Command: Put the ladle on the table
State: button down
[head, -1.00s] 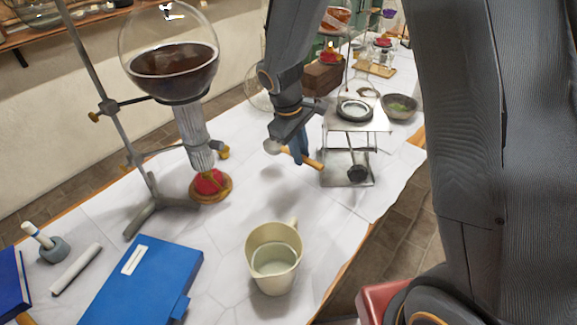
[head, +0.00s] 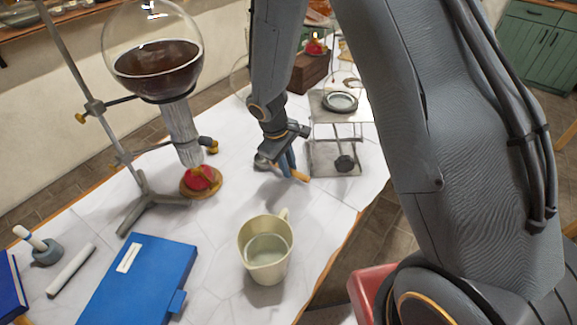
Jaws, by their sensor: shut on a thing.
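My gripper (head: 289,170) is shut on the ladle (head: 302,179), over the white-covered table (head: 225,235). The ladle has an orange-brown handle that shows on the right of the fingers. Its grey rounded bowl (head: 262,161) shows on the left, partly hidden by the gripper. The ladle is low over the cloth, with a shadow below it. I cannot tell whether it touches the table.
A cream jug (head: 265,262) stands in front of the gripper. A metal stand (head: 335,155) with a dish is close on the right. A large flask (head: 155,75) of dark liquid and a red burner (head: 200,180) are left. A blue book (head: 140,280) lies front left.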

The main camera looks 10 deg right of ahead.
jog(key=shift+f, duration=0.1)
jog(key=c, duration=1.7)
grip_release()
jog(key=w+b+v, duration=0.1)
jog(key=b+v, duration=0.1)
jog(key=v, duration=0.9)
jog(key=s+d+r+m, duration=0.1)
jog(key=s+d+m, duration=0.2)
jog(key=s, duration=0.2)
jog(key=s+d+r+m+y, duration=0.1)
jog(key=s+d+r+m, duration=0.1)
jog(key=s, duration=0.4)
jog(key=s+d+r+m+y, duration=0.1)
jog(key=s+d+m, duration=0.3)
jog(key=s+d, duration=0.1)
jog(key=shift+s+d+r, duration=0.2)
jog(key=shift+s+d, duration=0.15)
jog(key=shift+d, duration=0.15)
